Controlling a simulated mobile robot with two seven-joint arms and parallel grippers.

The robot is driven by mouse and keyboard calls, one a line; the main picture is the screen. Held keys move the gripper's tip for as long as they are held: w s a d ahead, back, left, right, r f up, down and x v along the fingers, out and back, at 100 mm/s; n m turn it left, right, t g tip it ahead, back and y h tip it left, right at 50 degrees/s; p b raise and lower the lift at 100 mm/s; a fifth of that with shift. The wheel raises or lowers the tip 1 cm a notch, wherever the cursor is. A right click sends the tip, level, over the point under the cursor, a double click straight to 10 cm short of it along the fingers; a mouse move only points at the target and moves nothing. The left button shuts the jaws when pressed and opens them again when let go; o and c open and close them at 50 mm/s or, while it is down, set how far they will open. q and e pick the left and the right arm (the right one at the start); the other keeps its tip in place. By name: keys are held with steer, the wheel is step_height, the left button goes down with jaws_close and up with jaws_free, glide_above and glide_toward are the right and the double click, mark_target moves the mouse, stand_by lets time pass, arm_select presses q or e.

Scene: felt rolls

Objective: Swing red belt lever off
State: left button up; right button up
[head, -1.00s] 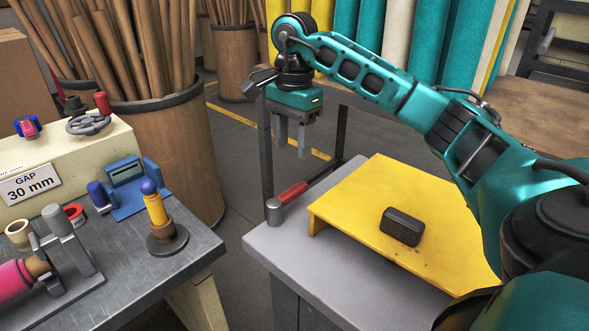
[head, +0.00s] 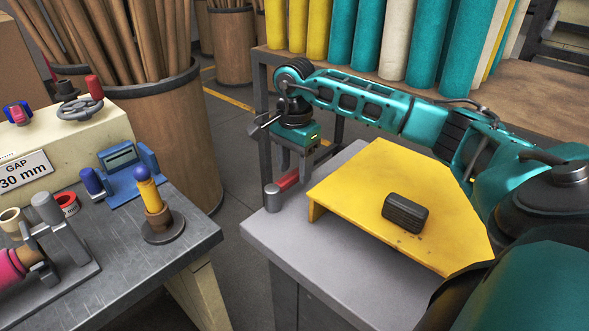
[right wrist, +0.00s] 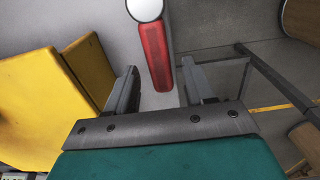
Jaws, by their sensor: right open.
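The red belt lever (head: 288,180) is attached to a grey cylindrical pivot (head: 272,199) at the back-left corner of the grey bench. In the right wrist view the red lever (right wrist: 155,57) points from the round white pivot top (right wrist: 145,9) toward the space between my fingers. My right gripper (head: 293,174) is open, with its fingers at the lever's far end in the head view. In the right wrist view my right gripper (right wrist: 158,72) has one finger each side of the lever's line. Contact cannot be told. My left gripper is not in view.
A yellow platform (head: 375,180) with a dark ribbed block (head: 405,213) stands right of the lever. A roll rack (head: 470,90) stands behind.

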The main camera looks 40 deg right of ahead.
steer(key=shift+f, duration=0.55)
jaws_close()
stand_by(0.4)
